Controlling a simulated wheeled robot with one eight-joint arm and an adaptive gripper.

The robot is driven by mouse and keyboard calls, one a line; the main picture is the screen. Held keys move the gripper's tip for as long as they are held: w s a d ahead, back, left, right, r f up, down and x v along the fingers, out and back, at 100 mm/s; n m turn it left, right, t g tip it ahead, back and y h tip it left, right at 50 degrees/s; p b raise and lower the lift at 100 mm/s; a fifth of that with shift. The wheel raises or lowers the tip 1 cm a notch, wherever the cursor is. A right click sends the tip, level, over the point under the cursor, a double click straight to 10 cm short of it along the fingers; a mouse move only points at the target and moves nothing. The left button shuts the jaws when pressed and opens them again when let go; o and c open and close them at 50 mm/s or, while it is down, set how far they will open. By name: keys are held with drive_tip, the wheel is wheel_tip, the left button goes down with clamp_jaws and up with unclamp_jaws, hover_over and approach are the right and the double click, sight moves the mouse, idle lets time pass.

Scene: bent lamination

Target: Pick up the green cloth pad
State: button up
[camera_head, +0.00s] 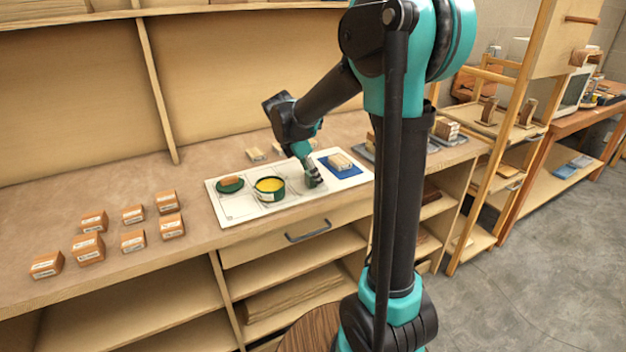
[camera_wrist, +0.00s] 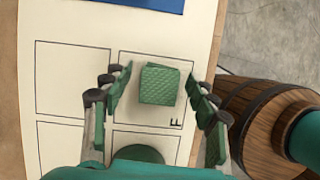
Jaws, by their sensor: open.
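The green cloth pad (camera_wrist: 160,85) is a small, textured, squarish block in the wrist view. It lies on the white board (camera_wrist: 60,25) in a black-outlined cell marked F. My gripper (camera_wrist: 159,80) is open, with its fingers on either side of the pad and a visible gap on both sides. In the head view, my gripper (camera_head: 313,180) points down at the board between the yellow-filled green tin and the blue cloth. I cannot make out the pad there; the gripper seems to hide it.
The green tin (camera_head: 270,188) stands close left of my gripper. A green disc (camera_head: 230,185) with something brown on it lies farther left. A blue cloth (camera_head: 340,166) bearing a pale block lies to the right. Several labelled wooden blocks (camera_head: 134,214) stand on the left bench. A barrel (camera_wrist: 270,120) stands beyond the board's edge.

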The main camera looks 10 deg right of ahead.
drive_tip(key=shift+c, duration=0.2)
drive_tip(key=c, duration=1)
drive_tip(key=shift+r, duration=0.1)
drive_tip(key=shift+c, duration=0.2)
wheel_tip(320, 180, up, 20)
drive_tip(key=o, duration=0.3)
drive_tip(key=c, duration=0.3)
